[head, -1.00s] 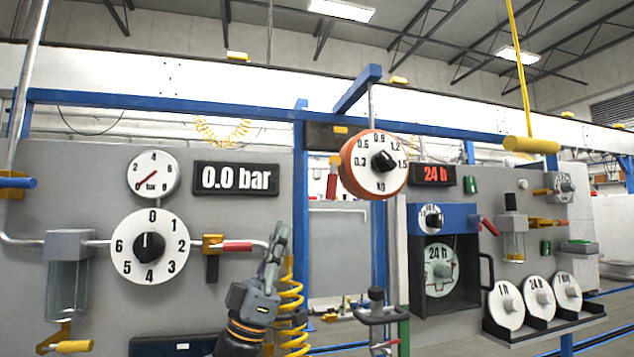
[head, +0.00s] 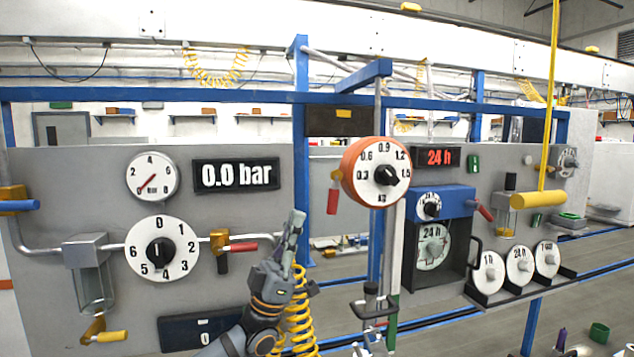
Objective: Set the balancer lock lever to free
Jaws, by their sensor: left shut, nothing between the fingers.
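The orange balancer (head: 350,176) hangs from the blue frame, with a white dial (head: 384,174) marked in kg and a black knob. A red lever (head: 333,199), which looks like the lock lever, hangs pointing down at the balancer's left side. My left gripper (head: 294,224) points up, with its fingers shut and empty. In the picture it is left of and a little below the red lever, apart from it. My right gripper is not in view.
A yellow coiled hose (head: 298,318) hangs right beside my left gripper. A red-handled valve (head: 243,247) is on the panel to its left. A hanging tool (head: 371,303) is below the balancer. A blue timer box (head: 440,200) stands to the right.

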